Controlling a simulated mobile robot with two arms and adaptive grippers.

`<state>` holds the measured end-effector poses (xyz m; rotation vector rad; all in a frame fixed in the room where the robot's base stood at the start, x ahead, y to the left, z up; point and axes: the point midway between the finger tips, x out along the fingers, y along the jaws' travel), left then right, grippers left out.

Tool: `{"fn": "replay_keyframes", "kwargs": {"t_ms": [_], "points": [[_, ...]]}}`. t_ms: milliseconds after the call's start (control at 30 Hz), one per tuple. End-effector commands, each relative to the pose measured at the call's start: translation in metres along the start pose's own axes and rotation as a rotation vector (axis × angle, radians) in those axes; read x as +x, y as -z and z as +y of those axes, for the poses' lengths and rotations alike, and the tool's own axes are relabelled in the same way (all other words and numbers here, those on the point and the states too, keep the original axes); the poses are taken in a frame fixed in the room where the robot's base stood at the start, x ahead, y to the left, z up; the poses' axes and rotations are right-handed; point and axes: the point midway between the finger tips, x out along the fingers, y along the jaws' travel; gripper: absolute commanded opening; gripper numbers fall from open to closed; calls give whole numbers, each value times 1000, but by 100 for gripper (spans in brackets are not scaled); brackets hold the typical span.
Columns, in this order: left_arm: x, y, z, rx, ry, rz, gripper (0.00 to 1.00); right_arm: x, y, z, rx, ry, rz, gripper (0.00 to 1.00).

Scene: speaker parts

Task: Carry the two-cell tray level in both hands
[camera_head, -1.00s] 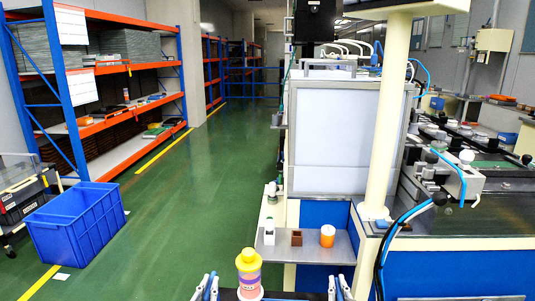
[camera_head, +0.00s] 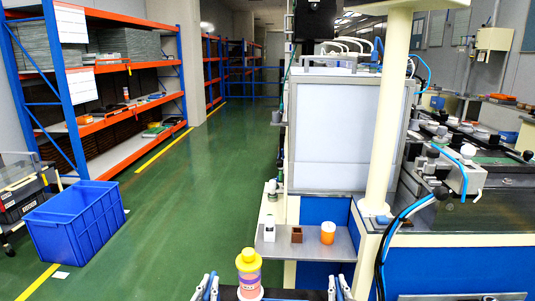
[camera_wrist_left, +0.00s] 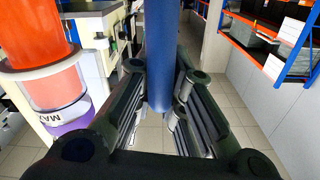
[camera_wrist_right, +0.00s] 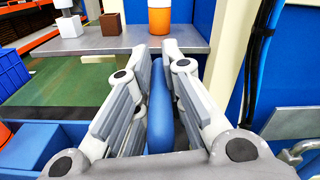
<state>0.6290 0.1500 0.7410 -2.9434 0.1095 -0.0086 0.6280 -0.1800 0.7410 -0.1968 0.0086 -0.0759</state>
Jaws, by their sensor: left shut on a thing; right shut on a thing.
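The tray (camera_head: 283,295) shows only as a dark strip at the bottom edge of the head view, so its cells are hidden. A bottle (camera_head: 249,275) with a yellow cap stands upright at it, nearer my left gripper. My left gripper (camera_head: 206,287) is shut on a blue bar-like handle (camera_wrist_left: 160,60), which passes between its fingers in the left wrist view. The bottle's orange, white and purple body (camera_wrist_left: 40,70) looms beside that gripper. My right gripper (camera_head: 339,288) is shut on another blue handle (camera_wrist_right: 160,112). The two grippers look about level.
A blue bin (camera_head: 75,222) stands on the floor at left, before shelving (camera_head: 100,115). Green floor between is clear.

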Motion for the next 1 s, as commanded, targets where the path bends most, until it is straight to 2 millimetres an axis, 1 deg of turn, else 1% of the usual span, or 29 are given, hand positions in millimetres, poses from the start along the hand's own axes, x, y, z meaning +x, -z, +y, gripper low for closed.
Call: {"fn": "replay_keyframes", "kwargs": {"t_ms": [33, 133, 167, 233, 267, 500, 667, 700, 900, 933, 1000], "points": [[0, 4, 5, -2, -8, 8, 0, 0, -4, 5, 3, -12, -8, 0], [0, 4, 5, -2, -8, 8, 0, 0, -4, 5, 3, -12, -8, 0], [0, 4, 5, -2, -8, 9, 14, 0, -4, 5, 3, -12, -8, 14], [0, 4, 5, -2, -8, 9, 23, 0, -4, 5, 3, -12, -8, 23], [0, 4, 5, -2, -8, 9, 25, 0, -4, 5, 3, -12, -7, 25], [0, 3, 2, -1, -4, 7, 24, 0, -3, 2, 1, -5, -5, 25], [0, 3, 0, 1, -1, 6, 45, 0, -2, 0, 0, 0, -3, 25], [0, 3, 0, 1, 0, 5, 47, 0, -2, -1, 0, 1, -2, 25], [0, 2, 0, 0, -1, 3, 47, 0, -2, -1, 0, 1, -2, 25], [0, 0, 1, 0, -1, -2, 47, 0, 0, 0, 0, 1, 1, 27], [0, -1, 1, 0, -2, -2, 47, 0, 0, 0, 0, 0, 1, 36]]}}
